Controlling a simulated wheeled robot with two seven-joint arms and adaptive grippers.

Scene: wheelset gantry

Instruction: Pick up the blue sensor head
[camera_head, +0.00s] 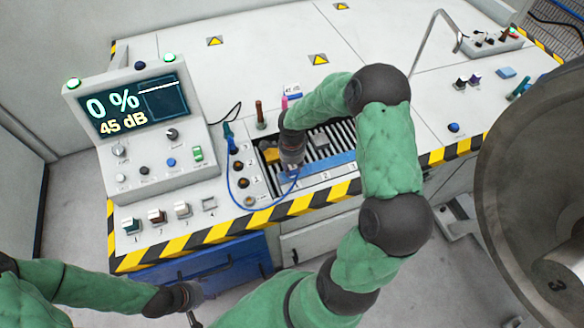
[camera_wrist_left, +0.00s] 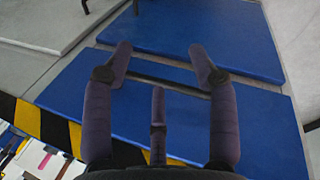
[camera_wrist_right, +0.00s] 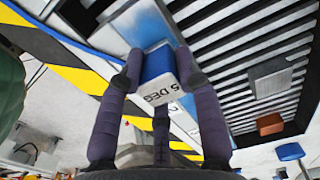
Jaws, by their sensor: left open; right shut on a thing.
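The blue sensor head (camera_wrist_right: 158,66) is a small blue block with a white face whose lettering partly reads "5 DEG". My right gripper (camera_head: 291,168) is shut on it over the slotted bay; in the right wrist view, two fingers (camera_wrist_right: 160,78) press its opposite sides. The head camera shows the block poorly behind my gripper. A blue cable (camera_head: 237,188) loops from the console sockets toward my right gripper. My left gripper (camera_head: 190,305) is low at the front left, away from the bay. In the left wrist view its fingers (camera_wrist_left: 160,60) are apart and empty.
The slatted bay (camera_wrist_right: 245,60) has a blue strip (camera_head: 330,172) along its front and a grey block (camera_wrist_right: 270,77) on its slats. A console with a screen (camera_head: 138,105) stands left. A large wheel (camera_head: 535,190) stands right.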

